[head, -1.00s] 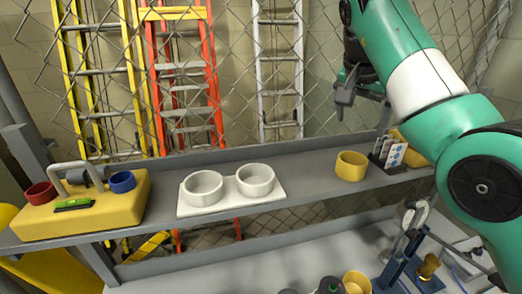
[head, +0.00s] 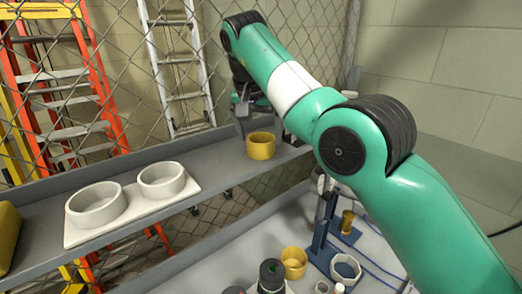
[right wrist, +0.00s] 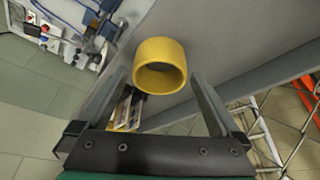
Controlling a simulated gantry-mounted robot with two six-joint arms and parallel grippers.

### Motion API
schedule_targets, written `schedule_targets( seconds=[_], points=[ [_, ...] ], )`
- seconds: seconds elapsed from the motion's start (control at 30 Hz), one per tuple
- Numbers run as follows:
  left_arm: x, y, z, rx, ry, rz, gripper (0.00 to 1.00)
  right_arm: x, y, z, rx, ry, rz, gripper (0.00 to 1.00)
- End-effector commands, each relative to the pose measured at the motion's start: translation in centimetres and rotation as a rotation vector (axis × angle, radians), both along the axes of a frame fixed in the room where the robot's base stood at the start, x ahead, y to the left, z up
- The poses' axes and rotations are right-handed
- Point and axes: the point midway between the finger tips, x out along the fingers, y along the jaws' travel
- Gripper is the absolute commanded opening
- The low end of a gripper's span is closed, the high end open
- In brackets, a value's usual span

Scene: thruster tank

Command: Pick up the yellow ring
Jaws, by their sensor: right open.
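The yellow ring (head: 261,147) stands on the grey shelf, right of the white double holder (head: 130,205). My right gripper (head: 242,112) is just behind and above the ring, partly hidden by its own arm. In the right wrist view, the open jaws (right wrist: 158,76) point toward the yellow ring (right wrist: 160,47), which lies at and just beyond the fingertips, roughly centred between them. Nothing is held, and I cannot tell whether a finger touches the ring. A second yellow ring (head: 294,260) sits on the lower bench. My left gripper is not in view.
The white holder has two round empty cups. A yellow block (head: 8,235) is at the shelf's left end. Blue stands (head: 322,250) and small parts crowd the lower bench. A wire fence with ladders (head: 70,90) stands behind the shelf. The shelf between holder and ring is clear.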

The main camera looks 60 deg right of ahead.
Motion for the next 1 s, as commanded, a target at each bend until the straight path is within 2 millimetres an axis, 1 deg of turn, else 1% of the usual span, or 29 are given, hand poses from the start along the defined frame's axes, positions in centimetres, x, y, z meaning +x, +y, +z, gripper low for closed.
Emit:
schedule_targets(
  seconds=[0.03,0.1,0.2,0.37,0.47,0.5,0.57,0.6,0.73,0.77,1.0],
  points=[
    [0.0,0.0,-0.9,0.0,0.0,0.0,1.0,0.0,-0.5,-1.4,0.001,0.002,-0.002,1.0],
    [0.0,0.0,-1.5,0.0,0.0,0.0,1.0,0.0,-0.9,-2.5,0.001,0.003,-0.001,1.0],
    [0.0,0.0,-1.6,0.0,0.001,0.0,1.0,0.1,-1.2,-2.8,-0.001,-0.001,-0.001,1.0],
    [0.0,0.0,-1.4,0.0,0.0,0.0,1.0,0.1,-1.2,-2.7,-0.001,-0.001,-0.001,1.0],
    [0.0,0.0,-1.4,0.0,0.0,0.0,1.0,0.1,-1.2,-2.7,-0.001,0.0,0.0,0.84],
    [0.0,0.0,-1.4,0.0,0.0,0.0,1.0,0.1,-1.2,-2.7,-0.001,0.0,0.0,0.77],
    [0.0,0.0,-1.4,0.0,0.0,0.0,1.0,0.1,-1.2,-2.7,-0.001,0.0,0.0,0.66],
    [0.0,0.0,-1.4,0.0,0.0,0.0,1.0,0.1,-1.2,-2.7,-0.001,0.0,0.0,0.59],
    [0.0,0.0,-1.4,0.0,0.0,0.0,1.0,0.1,-1.2,-2.6,-0.001,0.0,0.0,0.35],
    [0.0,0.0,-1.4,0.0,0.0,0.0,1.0,0.1,-1.2,-2.6,-0.001,-0.001,-0.001,0.34],
    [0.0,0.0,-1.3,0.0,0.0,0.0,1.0,0.2,-1.1,-2.5,-0.001,0.0,0.0,0.33]
  ],
)
